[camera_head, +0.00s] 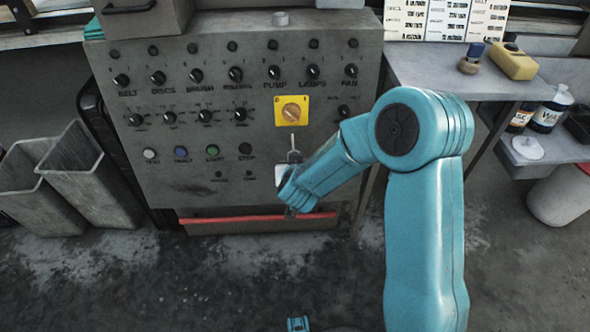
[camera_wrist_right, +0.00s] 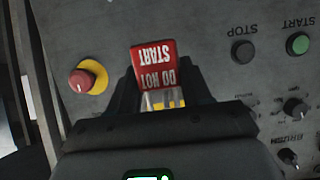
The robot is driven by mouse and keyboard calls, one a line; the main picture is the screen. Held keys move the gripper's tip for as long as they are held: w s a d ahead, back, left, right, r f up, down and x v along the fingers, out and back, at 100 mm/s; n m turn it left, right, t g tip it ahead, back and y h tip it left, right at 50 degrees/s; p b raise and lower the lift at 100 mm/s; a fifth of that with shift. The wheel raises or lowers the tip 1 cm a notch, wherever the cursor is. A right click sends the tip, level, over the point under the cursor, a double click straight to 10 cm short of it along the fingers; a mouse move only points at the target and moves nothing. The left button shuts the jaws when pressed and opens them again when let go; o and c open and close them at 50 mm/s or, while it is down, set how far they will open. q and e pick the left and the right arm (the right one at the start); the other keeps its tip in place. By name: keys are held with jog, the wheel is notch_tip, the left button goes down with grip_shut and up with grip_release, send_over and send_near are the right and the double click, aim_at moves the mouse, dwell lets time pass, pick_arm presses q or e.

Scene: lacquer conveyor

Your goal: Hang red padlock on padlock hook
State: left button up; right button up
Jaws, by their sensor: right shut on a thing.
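The red padlock (camera_wrist_right: 155,62), lettered "DO NOT START", shows upside down in the right wrist view, with two pale metal bars at its lower edge. My right gripper (camera_wrist_right: 164,84) is shut on it, with dark fingers on both sides. In the head view my right gripper (camera_head: 287,197) is in front of the grey control panel, below the yellow switch plate (camera_head: 281,111). The padlock's red body is hidden there. A narrow metal piece (camera_head: 294,156) shows just above the gripper; I cannot tell whether it is the padlock hook or the shackle.
The grey control panel (camera_head: 185,190) carries knobs and buttons. A red bar (camera_head: 240,219) runs along its bottom. A red stop button (camera_wrist_right: 79,81) is beside the padlock in the wrist view. Grey bins (camera_head: 88,180) stand left. A side table (camera_head: 440,75) stands right.

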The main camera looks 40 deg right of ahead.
jog(key=w+d+f, duration=0.1)
jog(key=w+d, duration=0.2)
jog(key=w, duration=0.2)
jog(key=shift+f, duration=0.3)
dwell(0.4)
dwell(0.5)
jog(key=o, duration=1.2)
jog(key=shift+c, duration=0.2)
